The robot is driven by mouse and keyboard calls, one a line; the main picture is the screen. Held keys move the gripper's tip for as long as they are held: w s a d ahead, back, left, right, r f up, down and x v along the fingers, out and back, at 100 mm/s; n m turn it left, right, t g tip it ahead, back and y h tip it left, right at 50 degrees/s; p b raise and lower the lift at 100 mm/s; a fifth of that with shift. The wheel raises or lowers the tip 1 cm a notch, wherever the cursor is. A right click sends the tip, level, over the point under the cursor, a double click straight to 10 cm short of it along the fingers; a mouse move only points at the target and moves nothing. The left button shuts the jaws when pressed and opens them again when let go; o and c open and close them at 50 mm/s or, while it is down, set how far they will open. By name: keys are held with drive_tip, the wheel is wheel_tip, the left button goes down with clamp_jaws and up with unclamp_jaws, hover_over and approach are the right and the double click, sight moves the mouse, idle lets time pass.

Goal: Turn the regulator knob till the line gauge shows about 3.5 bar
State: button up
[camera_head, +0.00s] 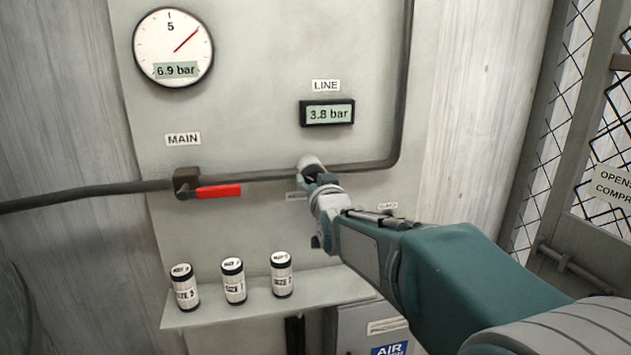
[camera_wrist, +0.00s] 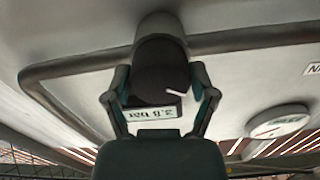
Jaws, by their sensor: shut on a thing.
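The regulator knob (camera_wrist: 160,85) is dark and round with a white pointer mark, on the pipe below the line gauge. My gripper (camera_head: 316,180) is at the knob, and in the wrist view its two fingers (camera_wrist: 160,98) close on the knob from both sides. In the head view my gripper hides most of the knob. The line gauge (camera_head: 327,113) is a black box with a green display reading 3.8 bar, under a LINE label. It also shows upside down in the wrist view (camera_wrist: 152,114), partly hidden behind the knob.
A round main gauge (camera_head: 173,47) reads 6.9 bar at upper left. A red-handled valve (camera_head: 218,191) sits on the pipe (camera_head: 110,192) under the MAIN label. Several labelled canisters (camera_head: 233,280) stand on a shelf (camera_head: 250,308) below. A mesh gate (camera_head: 590,130) is at right.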

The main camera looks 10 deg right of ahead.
drive_tip(key=shift+m, duration=0.3)
drive_tip(key=o, duration=1)
drive_tip(key=shift+o, duration=0.2)
drive_tip(key=s, duration=1.2)
drive_tip(key=shift+a+f, duration=0.1)
